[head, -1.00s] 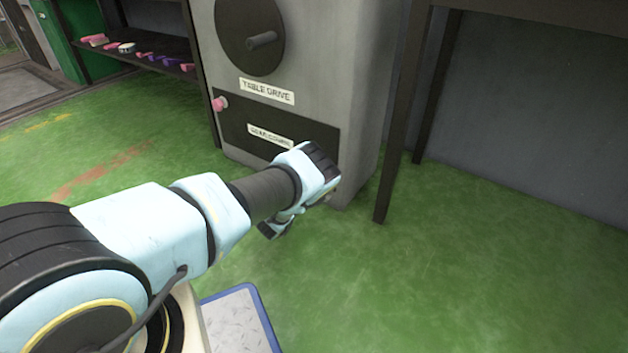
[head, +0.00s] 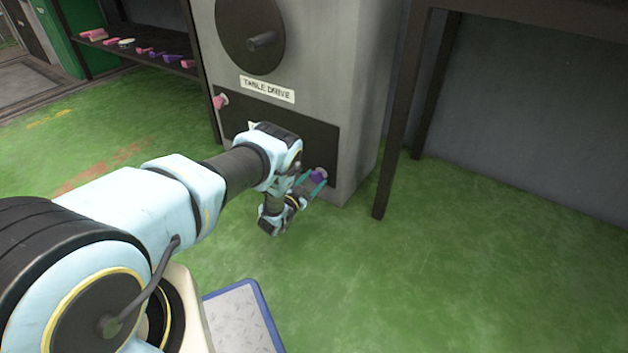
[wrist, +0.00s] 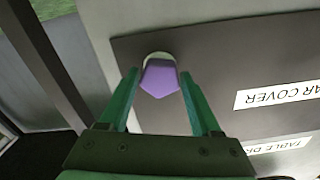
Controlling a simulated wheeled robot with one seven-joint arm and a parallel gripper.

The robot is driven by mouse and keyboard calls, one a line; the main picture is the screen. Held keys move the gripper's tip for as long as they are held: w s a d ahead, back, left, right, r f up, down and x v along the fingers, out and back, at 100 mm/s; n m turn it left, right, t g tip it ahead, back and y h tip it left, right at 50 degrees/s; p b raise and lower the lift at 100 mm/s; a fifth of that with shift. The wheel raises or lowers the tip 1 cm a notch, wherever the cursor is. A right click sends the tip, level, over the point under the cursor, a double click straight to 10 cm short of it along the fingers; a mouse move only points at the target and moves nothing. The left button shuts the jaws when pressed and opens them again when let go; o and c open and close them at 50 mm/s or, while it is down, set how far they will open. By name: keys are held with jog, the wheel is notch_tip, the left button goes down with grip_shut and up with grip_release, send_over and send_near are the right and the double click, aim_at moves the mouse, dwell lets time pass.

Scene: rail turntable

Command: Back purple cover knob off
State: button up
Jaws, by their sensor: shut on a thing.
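The purple knob (head: 318,174) is at the lower right of the dark cover plate (head: 310,140) on the grey cabinet. In the wrist view the knob (wrist: 160,78) is faceted, with a pale round collar behind it against the plate. My gripper (head: 316,184) has its green fingers on either side of the knob and is shut on it. The wrist view shows the gripper fingertips (wrist: 161,74) flanking the knob. The plate's label (wrist: 280,95), partly reading "AR COVER", appears upside down there. My arm hides most of that label in the head view.
A pink knob (head: 220,101) is at the plate's upper left. Above are a "TABLE DRIVE" label (head: 267,89) and a round dark disc with a handle (head: 261,41). A shelf (head: 150,62) with small coloured items stands left. A dark table leg (head: 395,150) stands right. Green floor lies open.

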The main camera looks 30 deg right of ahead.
jog(key=shift+a+f+n, duration=0.1)
jog(key=shift+f+n, duration=0.05)
jog(key=shift+n, duration=0.15)
jog(key=o, duration=1.3)
jog(key=shift+o, duration=0.2)
